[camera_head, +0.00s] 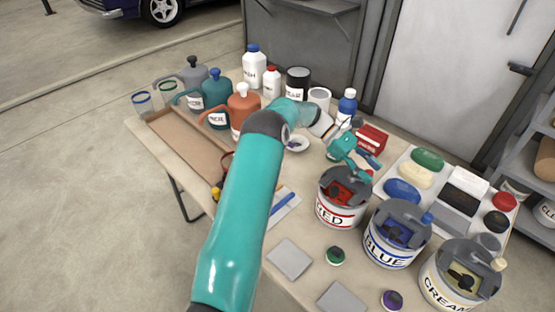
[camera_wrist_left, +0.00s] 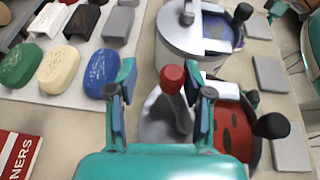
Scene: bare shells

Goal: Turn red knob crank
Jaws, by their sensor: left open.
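The paint can labelled RED (camera_head: 337,213) stands on the table in the head view, with a grey crank lid on it and red paint in the lid opening (camera_wrist_left: 225,130). The red knob (camera_wrist_left: 172,78) tops a grey crank arm (camera_wrist_left: 165,118) in the left wrist view. My left gripper (camera_head: 362,158) is at the far side of the can's lid. In the wrist view its open fingers (camera_wrist_left: 161,82) stand either side of the red knob, with gaps visible. A black knob (camera_wrist_left: 271,125) is on the lid's other side. My right gripper is not identifiable in view.
The BLUE can (camera_head: 393,240) and CREAM can (camera_head: 455,275) stand close by to the right. A white tray (camera_head: 412,160) of coloured blocks lies behind them. Small grey plates lie in front.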

